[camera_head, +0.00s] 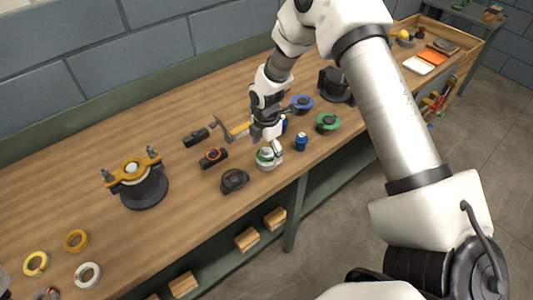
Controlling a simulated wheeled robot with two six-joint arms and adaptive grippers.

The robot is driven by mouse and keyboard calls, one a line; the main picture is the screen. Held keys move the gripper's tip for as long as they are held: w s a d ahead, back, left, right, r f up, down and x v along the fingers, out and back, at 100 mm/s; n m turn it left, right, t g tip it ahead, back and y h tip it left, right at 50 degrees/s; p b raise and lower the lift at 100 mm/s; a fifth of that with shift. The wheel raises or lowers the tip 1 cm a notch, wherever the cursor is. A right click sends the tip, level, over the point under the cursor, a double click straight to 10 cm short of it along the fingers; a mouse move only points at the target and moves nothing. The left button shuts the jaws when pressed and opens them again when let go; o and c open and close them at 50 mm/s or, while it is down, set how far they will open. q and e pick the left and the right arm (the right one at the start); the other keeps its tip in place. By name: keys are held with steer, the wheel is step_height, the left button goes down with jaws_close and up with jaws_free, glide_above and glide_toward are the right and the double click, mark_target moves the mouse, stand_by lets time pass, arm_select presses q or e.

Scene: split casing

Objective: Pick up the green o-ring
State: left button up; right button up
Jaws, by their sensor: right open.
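A green ring (264,154), which looks like the o-ring, sits on a pale round casing part (266,165) near the front edge of the workbench. My right gripper (270,147) points down at it from just above, open. Its fingers partly cover the ring and the casing. I cannot tell whether the fingers touch the ring.
A green spool-like part (327,122), a blue one (302,103) and a small blue cylinder (301,142) stand to the right. A dark round part (234,180) lies just left. A hammer (221,126) and a yellow-topped clamp fixture (139,185) are further left.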

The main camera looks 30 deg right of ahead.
steer(key=shift+w+f, duration=0.1)
steer(key=shift+f, duration=0.2)
steer(key=c, duration=0.8)
steer(key=shift+r, duration=0.15)
